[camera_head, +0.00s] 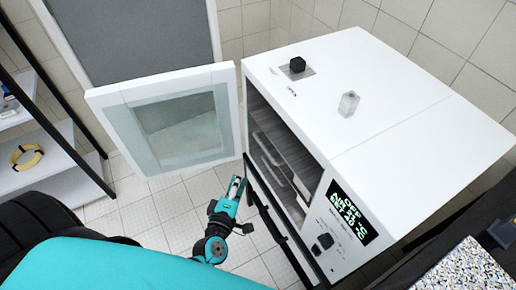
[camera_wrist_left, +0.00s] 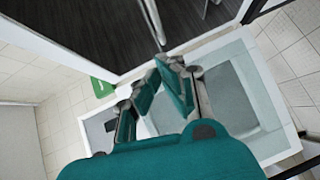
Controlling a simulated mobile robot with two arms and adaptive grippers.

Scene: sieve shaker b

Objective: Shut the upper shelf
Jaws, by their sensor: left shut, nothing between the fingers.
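The white oven-like cabinet (camera_head: 385,95) stands at the right with its front open. Its glass-windowed door (camera_head: 110,97) is swung out to the left and also shows in the left wrist view (camera_wrist_left: 277,95). Grey shelves with pale front edges (camera_head: 270,150) show inside the cabinet; I cannot tell clearly how far the upper one stands out. My left gripper (camera_head: 238,182) is shut and empty, just outside the opening, between door and cabinet. In the left wrist view its fingertips (camera_wrist_left: 168,63) are close to a thin metal bar (camera_wrist_left: 153,20); I cannot tell whether they touch. My right gripper is out of view.
A dark knob (camera_head: 297,65) and a small clear block (camera_head: 348,104) are on the cabinet's top. A control panel with a lit display (camera_head: 350,212) is on its front. An open rack with a yellow ring (camera_head: 26,157) stands at the left. Tiled floor is clear below the door.

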